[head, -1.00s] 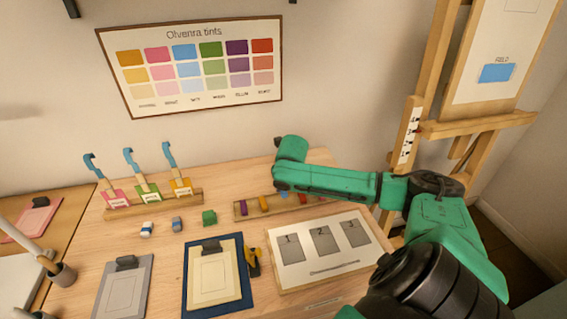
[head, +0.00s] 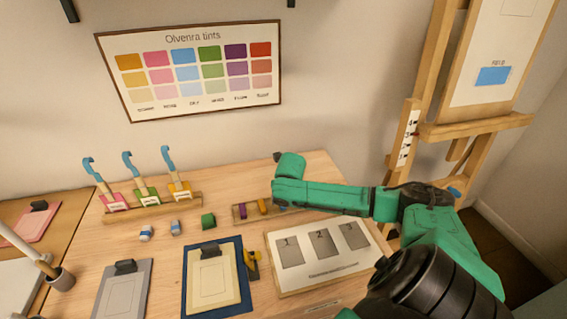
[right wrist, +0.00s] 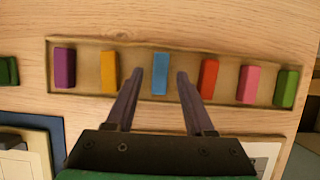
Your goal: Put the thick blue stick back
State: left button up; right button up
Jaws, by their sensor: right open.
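A blue stick (right wrist: 160,73) lies in the long wooden tray (right wrist: 88,43) in the right wrist view, between an orange stick (right wrist: 108,72) and a red stick (right wrist: 209,79). My right gripper (right wrist: 160,76) is open, and its fingertips appear on either side of the blue stick. Its height above the tray is hard to judge. In the head view my right arm hides the gripper and the right part of the tray (head: 237,214). Two small blue-and-white blocks (head: 146,233) (head: 175,228) lie on the table to the left. My left gripper is not in view.
The tray also holds purple (right wrist: 65,68), pink (right wrist: 249,84) and green (right wrist: 285,88) sticks. A green block (head: 208,221) lies left of it. A numbered board (head: 277,268) and a clipboard on a blue mat (head: 193,307) lie in front. An easel (head: 445,133) stands right.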

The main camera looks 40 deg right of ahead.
jog(key=v, duration=1.1)
jog(key=shift+r, duration=0.25)
jog(key=shift+s, duration=0.15)
